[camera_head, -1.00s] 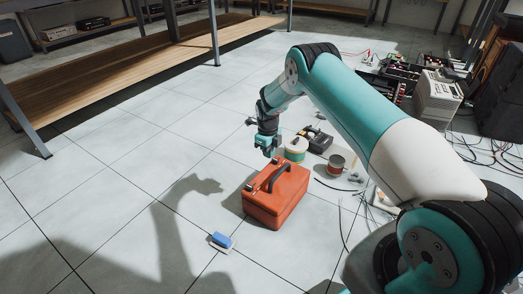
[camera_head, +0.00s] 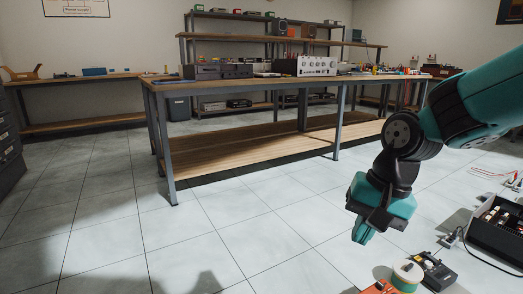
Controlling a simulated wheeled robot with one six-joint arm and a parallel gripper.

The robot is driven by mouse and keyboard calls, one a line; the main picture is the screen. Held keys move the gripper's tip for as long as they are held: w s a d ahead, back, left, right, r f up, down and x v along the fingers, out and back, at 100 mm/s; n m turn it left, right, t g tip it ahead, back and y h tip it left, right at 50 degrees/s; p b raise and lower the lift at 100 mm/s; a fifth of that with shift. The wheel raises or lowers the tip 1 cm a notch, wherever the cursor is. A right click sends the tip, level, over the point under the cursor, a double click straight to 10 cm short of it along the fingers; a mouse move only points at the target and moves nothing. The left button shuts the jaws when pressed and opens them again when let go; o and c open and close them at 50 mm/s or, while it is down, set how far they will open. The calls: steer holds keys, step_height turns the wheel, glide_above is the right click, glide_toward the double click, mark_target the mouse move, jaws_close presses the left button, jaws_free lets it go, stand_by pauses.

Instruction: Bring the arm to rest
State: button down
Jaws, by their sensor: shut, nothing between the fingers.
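My gripper (camera_head: 364,232) hangs from my teal and black arm at the right of the head view. It points down and is shut, with nothing seen between its fingers. It is in the air, above and a little left of the floor items at the bottom right. The rest of my arm runs off the right edge.
At the lower right are the orange toolbox (camera_head: 381,287), mostly cut off, a spool (camera_head: 407,272), a black device (camera_head: 436,272) and an open black case (camera_head: 499,222). A long workbench (camera_head: 260,82) stands behind. The tiled floor at left is clear.

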steer(key=s+a+r+n+y+p, duration=0.1)
steer(key=s+r+n, duration=0.1)
steer(key=s+n, duration=0.55)
steer(key=s+a+r+n+p, duration=0.1)
steer(key=s+r+n, duration=0.25)
steer(key=s, duration=0.65)
step_height(320, 180, up, 37)
steer(key=p, duration=3.7)
steer(key=shift+w+a, duration=0.25)
